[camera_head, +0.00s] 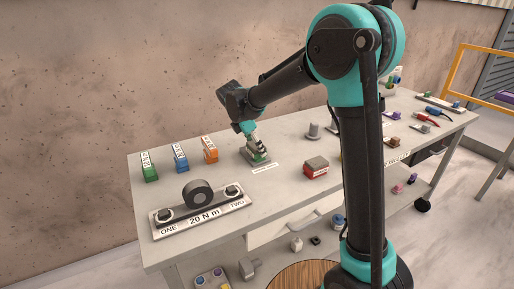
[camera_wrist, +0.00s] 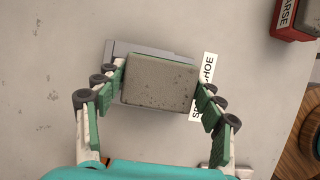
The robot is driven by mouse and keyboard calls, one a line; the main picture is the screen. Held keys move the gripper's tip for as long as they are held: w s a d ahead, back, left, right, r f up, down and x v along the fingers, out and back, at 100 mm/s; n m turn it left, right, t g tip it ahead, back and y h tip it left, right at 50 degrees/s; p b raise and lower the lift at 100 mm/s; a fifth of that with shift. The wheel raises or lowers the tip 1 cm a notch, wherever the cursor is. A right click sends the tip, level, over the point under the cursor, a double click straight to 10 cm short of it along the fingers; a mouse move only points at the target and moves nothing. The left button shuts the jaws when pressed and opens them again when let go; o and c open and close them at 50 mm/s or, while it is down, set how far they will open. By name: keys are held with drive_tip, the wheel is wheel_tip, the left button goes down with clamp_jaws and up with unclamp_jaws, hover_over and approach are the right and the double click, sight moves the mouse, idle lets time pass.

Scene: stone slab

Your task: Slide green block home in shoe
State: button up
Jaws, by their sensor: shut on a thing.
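A block with a speckled grey-brown top (camera_wrist: 159,82) sits between my fingers in the wrist view, and my gripper (camera_wrist: 160,90) is shut on it. Its sides are mostly hidden there; in the head view a little green shows under my gripper (camera_head: 257,148), so I take it for the green block.
A red block (camera_head: 316,166) with a grey top stands right of the shoe. Bare slab lies between.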

drive_tip(key=shift+w+a, duration=0.65)
drive_tip(key=shift+w, duration=0.3)
idle(0.3)
drive_tip(key=o, duration=1.5)
drive_tip(key=v, duration=1.2)
drive_tip(key=shift+s+f, duration=0.1)
drive_tip(key=shift+s, duration=0.05)
